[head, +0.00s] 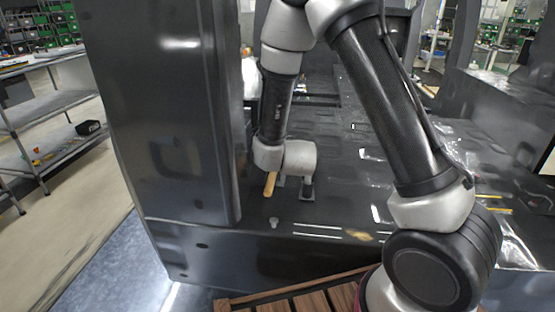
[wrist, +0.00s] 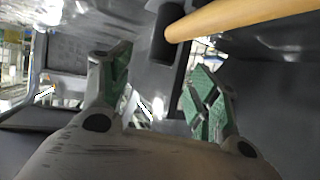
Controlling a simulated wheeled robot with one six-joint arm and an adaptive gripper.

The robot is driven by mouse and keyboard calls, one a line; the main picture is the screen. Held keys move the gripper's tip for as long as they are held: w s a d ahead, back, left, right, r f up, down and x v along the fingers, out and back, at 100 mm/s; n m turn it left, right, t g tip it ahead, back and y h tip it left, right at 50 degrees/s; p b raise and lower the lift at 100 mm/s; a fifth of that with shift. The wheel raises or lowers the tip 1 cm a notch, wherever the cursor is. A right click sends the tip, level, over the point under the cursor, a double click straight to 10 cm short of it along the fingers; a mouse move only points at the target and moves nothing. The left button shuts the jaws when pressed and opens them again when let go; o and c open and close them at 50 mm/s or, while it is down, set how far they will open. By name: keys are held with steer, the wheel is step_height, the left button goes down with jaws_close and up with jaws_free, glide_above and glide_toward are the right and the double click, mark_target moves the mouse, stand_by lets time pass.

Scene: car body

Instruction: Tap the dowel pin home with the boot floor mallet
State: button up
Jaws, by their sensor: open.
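The mallet has a pale wooden handle (head: 270,185) that stands out beside my gripper (head: 293,186) in the head view, low over the dark boot floor. In the wrist view the handle (wrist: 250,18) runs from the top right to a dark cylindrical head (wrist: 168,36). My gripper (wrist: 160,68) is open, its green-padded fingers apart. The mallet shows above the fingertips there, and I see no grip on it; the exact gap is unclear. A small grey pin (head: 274,222) stands on the boot floor nearer the front edge, apart from the gripper.
A tall dark body panel (head: 165,110) rises close to the left of my arm. The boot floor (head: 345,195) is open to the right of the gripper. A slatted wooden surface (head: 300,298) lies at the front. A shelf trolley (head: 50,105) stands far left.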

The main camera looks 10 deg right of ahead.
steer(key=shift+f+t, duration=0.3)
steer(key=shift+f, duration=0.4)
steer(key=shift+h, duration=0.3)
steer(key=x, duration=0.7)
steer(key=shift+w+a+f, duration=0.2)
steer(key=shift+w+a, duration=0.05)
steer(key=shift+w, duration=0.15)
jaws_close()
steer(key=shift+r, duration=0.2)
step_height(320, 180, up, 9)
steer(key=shift+r, duration=0.4)
steer(key=shift+s, duration=0.1)
